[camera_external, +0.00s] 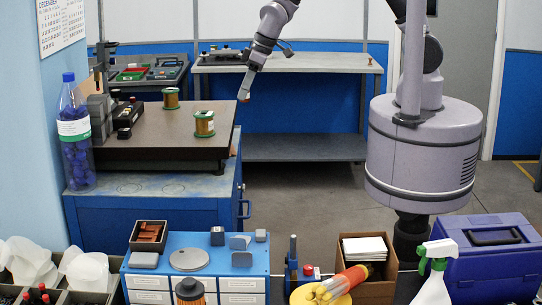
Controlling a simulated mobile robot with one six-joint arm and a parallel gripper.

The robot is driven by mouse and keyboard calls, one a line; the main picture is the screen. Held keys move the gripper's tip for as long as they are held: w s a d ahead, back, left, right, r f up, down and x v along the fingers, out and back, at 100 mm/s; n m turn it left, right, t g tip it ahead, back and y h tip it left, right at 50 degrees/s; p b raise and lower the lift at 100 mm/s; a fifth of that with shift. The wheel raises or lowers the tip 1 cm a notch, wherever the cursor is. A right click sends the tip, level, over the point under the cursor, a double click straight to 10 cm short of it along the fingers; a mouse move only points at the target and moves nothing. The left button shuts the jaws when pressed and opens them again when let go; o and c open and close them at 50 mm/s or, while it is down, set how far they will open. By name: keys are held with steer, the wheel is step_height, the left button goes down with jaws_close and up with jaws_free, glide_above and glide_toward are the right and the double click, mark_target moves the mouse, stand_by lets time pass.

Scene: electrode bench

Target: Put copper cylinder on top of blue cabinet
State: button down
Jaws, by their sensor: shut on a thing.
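My gripper (243,96) hangs in the air at the end of my arm, just right of the brown board on the large blue cabinet (150,215). It is shut on a small copper-coloured piece, which I take to be the copper cylinder; little of it shows between the jaws. Two spools wound in copper-coloured wire, a rear one (171,98) and a front one (204,124), stand upright on the brown board (158,128). A smaller blue drawer cabinet (197,270) stands in the foreground, with several small items on its top.
A tall bottle with blue contents (76,150) stands at the cabinet's left. Dark equipment sits on the board's left side. A grey workbench (310,63) is behind. In front are a cardboard box (375,290), a spray bottle (436,280) and a blue toolbox (490,265).

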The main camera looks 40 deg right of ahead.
steer(key=shift+s+d, duration=0.35)
steer(key=shift+s, duration=0.15)
steer(key=s+a+f+n+g+h+b, duration=0.1)
steer(key=s+a+f+n+g+b, duration=0.3)
steer(key=s+n, duration=0.7)
steer(key=s+a+f+n+g+h+b, duration=0.1)
steer(key=s+a+f+n+b, duration=0.2)
steer(key=s+a+f+n, duration=0.75)
steer(key=s+a+f+n+g+h+b, duration=0.15)
steer(key=s+n+g+b, duration=0.35)
steer(key=s, duration=1.1)
steer(key=a, duration=0.5)
steer(key=w+a+f+t, duration=0.1)
steer(key=a, duration=0.4)
steer(key=a+n+t, duration=0.1)
steer(key=a, duration=0.4)
steer(key=shift+w+f, duration=0.4)
steer(key=shift+f+b, duration=0.55)
steer(key=shift+f, duration=1.3)
steer(key=c, duration=1.1)
jaws_free()
steer(key=shift+c, duration=0.2)
